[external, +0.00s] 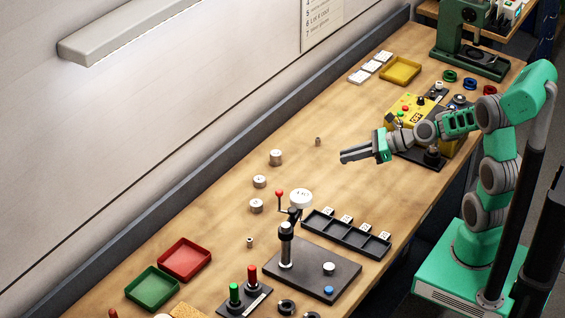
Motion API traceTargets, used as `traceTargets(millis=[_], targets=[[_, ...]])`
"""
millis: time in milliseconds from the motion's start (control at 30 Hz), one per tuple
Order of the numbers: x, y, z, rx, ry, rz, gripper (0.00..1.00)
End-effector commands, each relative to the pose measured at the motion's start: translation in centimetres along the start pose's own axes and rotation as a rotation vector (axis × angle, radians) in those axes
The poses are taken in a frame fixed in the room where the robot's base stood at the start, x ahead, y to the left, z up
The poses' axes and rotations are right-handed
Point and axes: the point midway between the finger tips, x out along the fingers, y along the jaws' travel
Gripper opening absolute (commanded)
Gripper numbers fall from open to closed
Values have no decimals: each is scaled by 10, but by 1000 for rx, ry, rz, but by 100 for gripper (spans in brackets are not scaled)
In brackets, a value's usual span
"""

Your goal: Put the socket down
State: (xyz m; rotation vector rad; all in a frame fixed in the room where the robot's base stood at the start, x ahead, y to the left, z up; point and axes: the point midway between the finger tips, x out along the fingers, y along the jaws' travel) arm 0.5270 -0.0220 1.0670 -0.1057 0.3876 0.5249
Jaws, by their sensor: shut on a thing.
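My gripper (342,157) is above the table, left of the yellow box, with its fingers pointing left. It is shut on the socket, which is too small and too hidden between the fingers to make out. A small brownish cylinder (318,141) stands on the wooden bench (225,210), a little beyond the fingertips and apart from them. A similar small cylinder (250,242) stands nearer the front. I cannot tell how high the fingers are above the bench.
Several white-topped metal cylinders (276,157) stand left of my gripper. A black compartment tray (345,233) and a lever press on a dark plate (318,270) are in front. The yellow control box (407,113) is close behind the gripper. Red (184,260) and green (152,288) trays lie front left.

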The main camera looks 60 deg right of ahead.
Motion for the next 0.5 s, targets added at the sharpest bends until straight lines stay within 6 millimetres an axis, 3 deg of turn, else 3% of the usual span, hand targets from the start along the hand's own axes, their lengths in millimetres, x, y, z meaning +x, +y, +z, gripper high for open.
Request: traceTargets(millis=[167,300,500], targets=[[64,31,40,-62,6,134,0],[119,74,79,-108,5,244,0],[167,131,117,-142,-2,340,0]])
